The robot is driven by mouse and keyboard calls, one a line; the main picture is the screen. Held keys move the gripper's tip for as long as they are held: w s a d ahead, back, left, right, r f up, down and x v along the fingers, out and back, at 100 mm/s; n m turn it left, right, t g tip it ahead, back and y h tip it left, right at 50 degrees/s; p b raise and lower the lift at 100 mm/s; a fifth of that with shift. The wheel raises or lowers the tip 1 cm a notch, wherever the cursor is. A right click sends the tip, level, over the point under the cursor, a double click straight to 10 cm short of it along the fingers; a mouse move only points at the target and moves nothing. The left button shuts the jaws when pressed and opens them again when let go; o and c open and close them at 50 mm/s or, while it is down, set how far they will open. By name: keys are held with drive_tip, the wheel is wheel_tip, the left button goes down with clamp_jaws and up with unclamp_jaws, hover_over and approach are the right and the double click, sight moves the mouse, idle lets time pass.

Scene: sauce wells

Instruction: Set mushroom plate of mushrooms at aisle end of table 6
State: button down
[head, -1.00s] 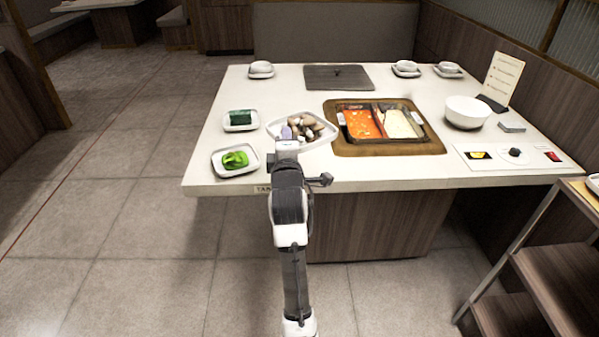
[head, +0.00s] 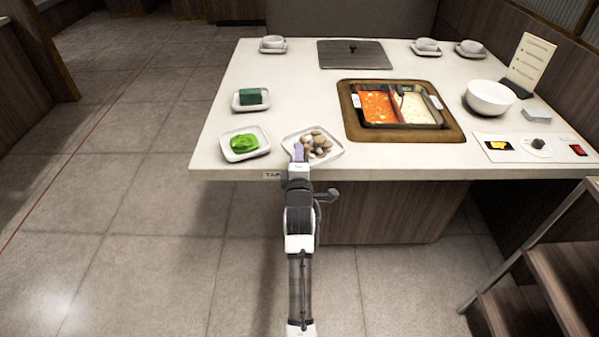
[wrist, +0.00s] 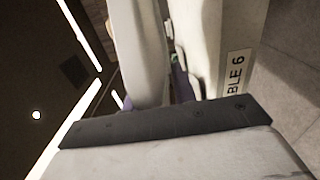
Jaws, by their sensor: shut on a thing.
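The white mushroom plate (head: 337,153) holds several brown and pale mushrooms (head: 317,142). It is at the near edge of table 6 (head: 440,165), right of the other plates. My gripper (head: 299,154) is shut on the plate's near left rim. In the wrist view the plate's pale side (wrist: 140,50) runs up from the jaws, beside the table edge (wrist: 210,35) with its "BLE 6" label (wrist: 236,75). A narrow gap shows between plate and table there. Whether the plate touches the tabletop elsewhere I cannot tell.
A plate of green food (head: 244,143) is close on the left, with a dark green block's plate (head: 250,98) behind it. The two-part soup pot (head: 400,105) is behind right. A white bowl (head: 490,97) is farther right. A shelved cart (head: 560,270) stands at the right.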

drive_tip(key=shift+f, duration=2.95)
drive_tip(key=shift+f, duration=0.1)
drive_tip(key=shift+f, duration=0.15)
drive_tip(key=c, duration=1.1)
unclamp_jaws()
drive_tip(key=shift+s+r+b, duration=0.2)
drive_tip(key=shift+s+b, duration=0.9)
drive_tip(key=shift+s, duration=4.9)
